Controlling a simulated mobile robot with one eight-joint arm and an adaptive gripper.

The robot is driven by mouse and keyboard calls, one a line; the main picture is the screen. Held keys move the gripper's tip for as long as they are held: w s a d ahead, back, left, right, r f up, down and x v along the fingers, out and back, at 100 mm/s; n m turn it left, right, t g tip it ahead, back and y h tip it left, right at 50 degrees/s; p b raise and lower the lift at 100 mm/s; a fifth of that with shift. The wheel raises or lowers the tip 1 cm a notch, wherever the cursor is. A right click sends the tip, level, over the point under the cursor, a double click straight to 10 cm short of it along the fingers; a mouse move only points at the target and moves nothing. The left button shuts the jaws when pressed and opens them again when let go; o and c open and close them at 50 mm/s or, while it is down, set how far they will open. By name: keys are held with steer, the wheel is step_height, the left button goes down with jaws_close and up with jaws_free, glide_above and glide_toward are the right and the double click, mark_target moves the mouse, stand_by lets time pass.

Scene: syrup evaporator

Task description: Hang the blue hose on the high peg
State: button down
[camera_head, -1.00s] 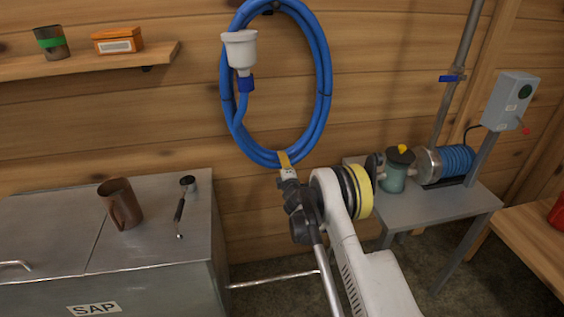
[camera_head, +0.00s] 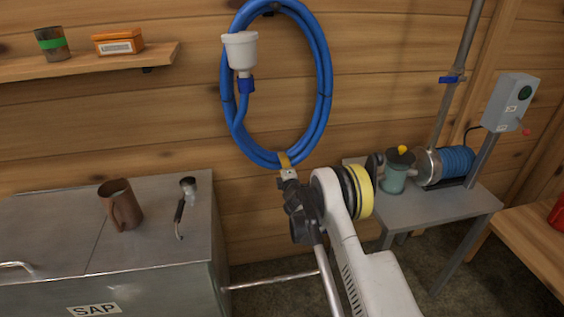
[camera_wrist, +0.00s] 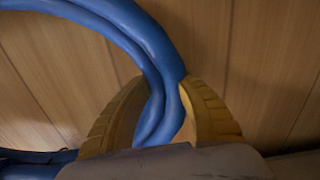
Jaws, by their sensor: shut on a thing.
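The blue hose (camera_head: 325,90) is a large coiled loop upright against the wooden wall, with a white funnel-like end piece (camera_head: 241,50) on its left side. A dark peg (camera_head: 268,10) shows at the top inside edge of the coil; whether the coil rests on it I cannot tell. My gripper (camera_head: 285,160) is at the bottom of the coil. In the wrist view, its yellow fingers (camera_wrist: 160,115) are on both sides of the blue hose strands (camera_wrist: 160,75) and closed on them.
A shelf (camera_head: 90,65) with a cup (camera_head: 52,43) and an orange box (camera_head: 118,42) is at upper left. A metal SAP tank (camera_head: 60,230) bears a brown mug (camera_head: 120,204) and a handled tool (camera_head: 181,210). A small pump table (camera_head: 430,208) stands at right.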

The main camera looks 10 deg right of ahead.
steer(key=shift+r+p, duration=0.55)
steer(key=shift+r, duration=1.15)
